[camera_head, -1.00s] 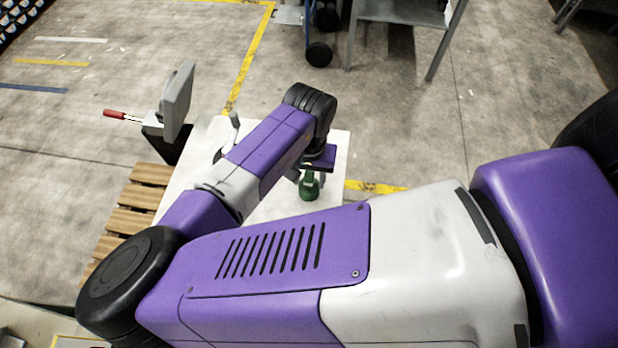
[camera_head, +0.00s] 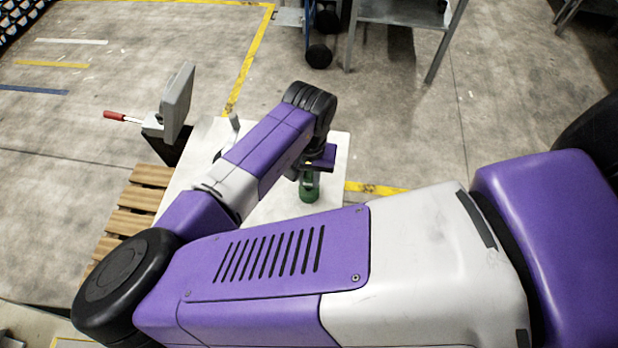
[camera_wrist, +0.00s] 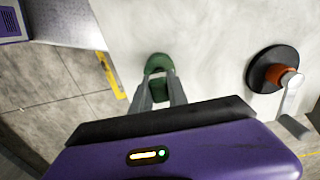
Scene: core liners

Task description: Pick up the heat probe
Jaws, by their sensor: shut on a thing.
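A green object (camera_wrist: 157,64), which I take to be the heat probe, sits between the two grey fingers of my gripper (camera_wrist: 159,86) in the wrist view. The fingers are closed on its sides. In the head view the green heat probe (camera_head: 309,190) shows below my purple wrist, over the pale tabletop (camera_head: 272,209). Its upper part is partly hidden by my gripper. I cannot tell whether its base touches the table.
A black disc with an orange hub and metal handle (camera_wrist: 275,71) stands on the table right of my gripper in the wrist view. A grey panel box (camera_head: 177,100) and wooden pallet (camera_head: 137,197) are at the left. A metal table (camera_head: 400,12) stands behind.

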